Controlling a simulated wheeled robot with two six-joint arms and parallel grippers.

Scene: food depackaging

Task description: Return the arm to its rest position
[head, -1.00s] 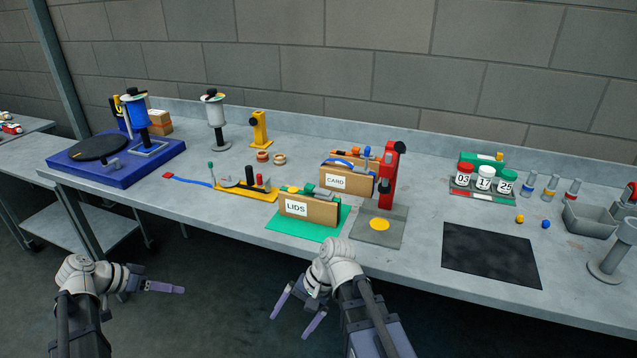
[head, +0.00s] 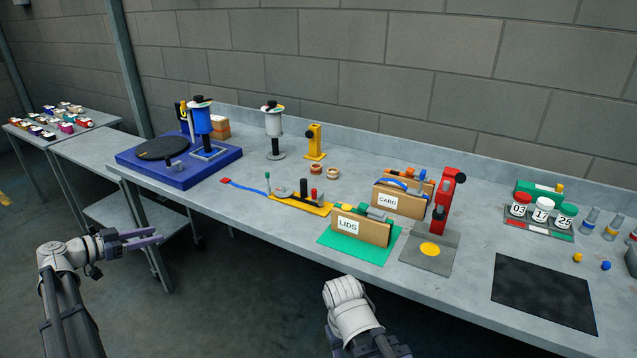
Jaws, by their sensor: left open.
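My left arm (head: 66,290) reaches in from the left, low and in front of the workbench (head: 300,235). Its gripper (head: 152,238) is open and empty, with the purple fingers pointing right, apart from the bench objects. My right arm (head: 350,315) shows at the bottom middle, in front of the bench's front edge. Its fingers do not show.
The bench holds a blue base with a black disc (head: 163,148), a LIDS box (head: 361,228), a CARD box (head: 399,198), a red stand (head: 446,195) and a black mat (head: 543,290). A side table (head: 55,138) holds several small items. Floor space is free at lower left.

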